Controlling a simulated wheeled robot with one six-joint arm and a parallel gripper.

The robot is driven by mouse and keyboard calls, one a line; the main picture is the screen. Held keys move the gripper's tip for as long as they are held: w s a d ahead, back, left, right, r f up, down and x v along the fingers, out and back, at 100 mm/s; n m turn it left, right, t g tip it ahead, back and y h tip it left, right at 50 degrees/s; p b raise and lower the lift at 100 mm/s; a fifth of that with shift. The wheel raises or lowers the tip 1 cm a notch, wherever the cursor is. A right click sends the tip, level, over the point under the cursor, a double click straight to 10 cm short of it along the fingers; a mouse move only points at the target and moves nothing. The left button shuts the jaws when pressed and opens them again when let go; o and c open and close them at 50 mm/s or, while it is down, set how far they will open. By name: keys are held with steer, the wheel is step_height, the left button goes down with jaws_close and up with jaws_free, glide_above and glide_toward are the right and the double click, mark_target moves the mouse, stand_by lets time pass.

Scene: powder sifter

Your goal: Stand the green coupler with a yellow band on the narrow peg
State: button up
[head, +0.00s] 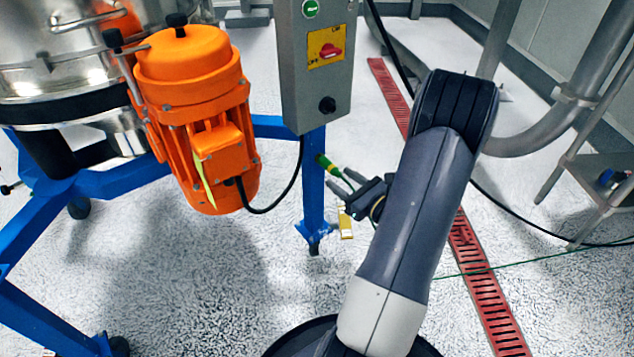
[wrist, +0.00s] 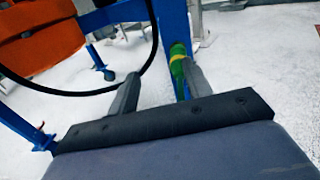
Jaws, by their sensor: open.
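The green coupler with a yellow band (head: 328,166) sticks out from the side of the blue post (head: 313,185) below the grey control box. In the wrist view the coupler (wrist: 178,62) shows against the blue post, nearer to the right finger than to the left. My gripper (head: 342,180) is open, close to the coupler, with its fingers pointing toward the post. In the wrist view my gripper (wrist: 162,70) has nothing clasped between its fingers. I cannot make out the narrow peg in either view.
An orange motor (head: 195,115) hangs left of the post, with a black cable (head: 285,195) looping toward it. The grey control box (head: 315,65) stands above. A yellow piece (head: 346,222) is beside the post's lower end. A red floor grate (head: 475,275) runs at right.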

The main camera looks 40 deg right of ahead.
mark_target(340, 176)
steer(key=shift+s+d+f+m+h+b, duration=0.2)
steer(key=shift+d+f+m+h, duration=0.15)
steer(key=shift+d+f, duration=0.15)
steer(key=shift+s+d+f+m+h+b, duration=0.15)
steer(key=shift+d+f+m+h, duration=0.2)
steer(key=shift+d+f, duration=0.15)
steer(key=shift+w, duration=0.15)
steer(key=shift+w+a, duration=0.15)
steer(key=shift+w, duration=4.25)
steer(key=shift+b, duration=0.35)
steer(key=shift+c, duration=0.4)
jaws_close()
steer(key=shift+s, duration=0.1)
steer(key=shift+s, duration=2.9)
